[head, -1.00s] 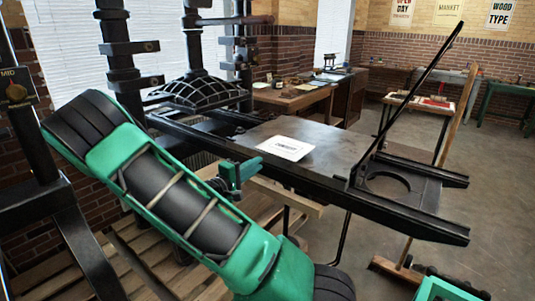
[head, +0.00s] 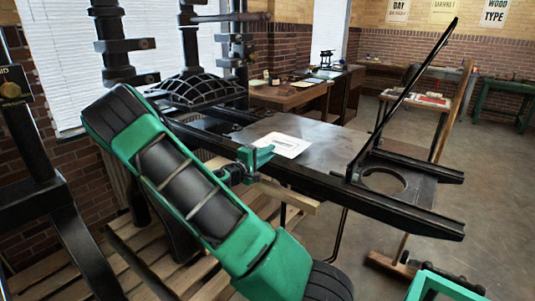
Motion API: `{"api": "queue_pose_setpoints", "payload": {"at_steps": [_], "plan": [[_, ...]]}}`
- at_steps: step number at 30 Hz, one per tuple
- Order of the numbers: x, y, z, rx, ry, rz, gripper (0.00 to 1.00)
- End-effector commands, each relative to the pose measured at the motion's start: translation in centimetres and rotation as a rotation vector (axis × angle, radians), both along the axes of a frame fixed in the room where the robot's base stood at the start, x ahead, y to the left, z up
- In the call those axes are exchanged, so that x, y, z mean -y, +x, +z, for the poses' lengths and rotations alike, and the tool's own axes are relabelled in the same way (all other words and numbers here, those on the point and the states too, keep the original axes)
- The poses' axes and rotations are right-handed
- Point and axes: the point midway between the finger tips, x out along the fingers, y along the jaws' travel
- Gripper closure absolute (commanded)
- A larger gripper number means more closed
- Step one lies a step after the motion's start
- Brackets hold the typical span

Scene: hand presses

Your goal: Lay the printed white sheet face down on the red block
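The white sheet (head: 287,144) lies on the dark flat bed of the large press, printed side up, with dark lettering in its middle. My gripper (head: 262,157) is at the bed's near edge, and its green fingers reach to the sheet's left edge. I cannot tell whether they touch the sheet or how far apart they are. A small red shape (head: 432,99), perhaps the red block, is on a small table at the back right, among pale items. It is too small to make out clearly.
The dark press bed (head: 335,143) has bare room right of the sheet. A slanted black frame (head: 408,95) rises from its right end, beside a round opening. Black rails (head: 400,208) run along the bed. A wooden desk (head: 290,94) stands behind. Open floor lies to the right.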

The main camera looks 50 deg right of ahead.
Motion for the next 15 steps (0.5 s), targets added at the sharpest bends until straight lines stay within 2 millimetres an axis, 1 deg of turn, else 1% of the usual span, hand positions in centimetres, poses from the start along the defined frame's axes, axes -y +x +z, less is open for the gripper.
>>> {"api": "queue_pose_setpoints", "payload": {"at_steps": [9,10,13,15], "plan": [[0.22,0.02,-0.01,0.000,0.000,0.000,0.85],[0.21,0.02,-0.01,0.000,0.000,0.000,0.86],[0.20,0.03,-0.01,0.000,0.000,0.000,0.98],[0.20,0.03,-0.01,0.000,0.000,0.000,1.00]]}}
